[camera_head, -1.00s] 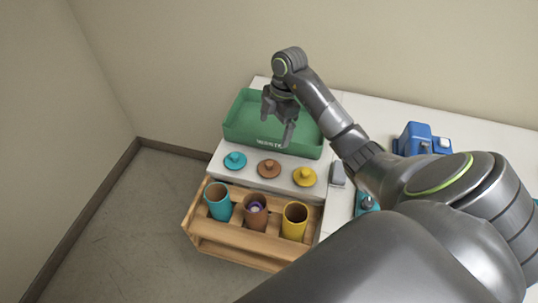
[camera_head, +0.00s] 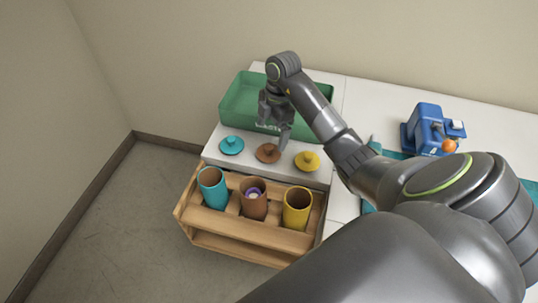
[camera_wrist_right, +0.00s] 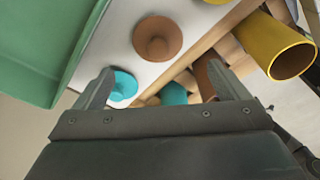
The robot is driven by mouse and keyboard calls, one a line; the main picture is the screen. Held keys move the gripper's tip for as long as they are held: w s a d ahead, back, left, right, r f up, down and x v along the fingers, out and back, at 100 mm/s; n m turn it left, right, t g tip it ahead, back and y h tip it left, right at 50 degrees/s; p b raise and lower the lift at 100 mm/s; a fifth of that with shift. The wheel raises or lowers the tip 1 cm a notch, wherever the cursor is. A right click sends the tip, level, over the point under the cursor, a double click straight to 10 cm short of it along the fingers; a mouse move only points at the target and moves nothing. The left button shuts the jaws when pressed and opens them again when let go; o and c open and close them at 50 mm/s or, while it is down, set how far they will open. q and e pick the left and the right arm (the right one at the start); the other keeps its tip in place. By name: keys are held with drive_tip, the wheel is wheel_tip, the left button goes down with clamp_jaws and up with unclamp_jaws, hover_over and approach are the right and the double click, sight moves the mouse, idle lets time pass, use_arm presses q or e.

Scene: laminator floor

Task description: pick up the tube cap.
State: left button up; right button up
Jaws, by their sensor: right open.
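Three knobbed tube caps lie in a row on the white table: teal (camera_head: 231,146), brown (camera_head: 268,154) and yellow (camera_head: 307,162). My right gripper (camera_head: 274,126) is open and empty, pointing down just above and behind the brown cap in the head view. In the right wrist view, the brown cap (camera_wrist_right: 157,38) lies ahead of the open fingers (camera_wrist_right: 160,86), apart from them. The teal cap (camera_wrist_right: 123,86) shows near the left finger there. Below the caps stand open teal (camera_head: 212,189), brown (camera_head: 253,200) and yellow (camera_head: 297,210) tubes. My left gripper is out of view.
A wooden rack (camera_head: 240,235) holds the tubes; something purple and white sits inside the brown one. A green tray (camera_head: 238,100) stands right behind the caps. A blue machine (camera_head: 430,128) with an orange part stands at right.

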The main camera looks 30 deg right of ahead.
sight(269, 146)
wheel_tip(269, 146, down, 2)
drive_tip(key=shift+a+f+b, duration=0.15)
drive_tip(key=shift+f+b, duration=0.1)
drive_tip(key=shift+b, duration=0.25)
drive_tip(key=shift+f+p, duration=0.4)
drive_tip(key=shift+f, duration=0.1)
drive_tip(key=f, duration=0.2)
drive_tip(key=f+p, duration=0.1)
drive_tip(key=f, duration=0.1)
drive_tip(key=shift+w+a+f, duration=0.15)
drive_tip(key=shift+a, duration=0.05)
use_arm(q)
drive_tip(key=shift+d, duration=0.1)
use_arm(e)
drive_tip(key=shift+c, duration=0.2)
drive_tip(key=c, duration=1)
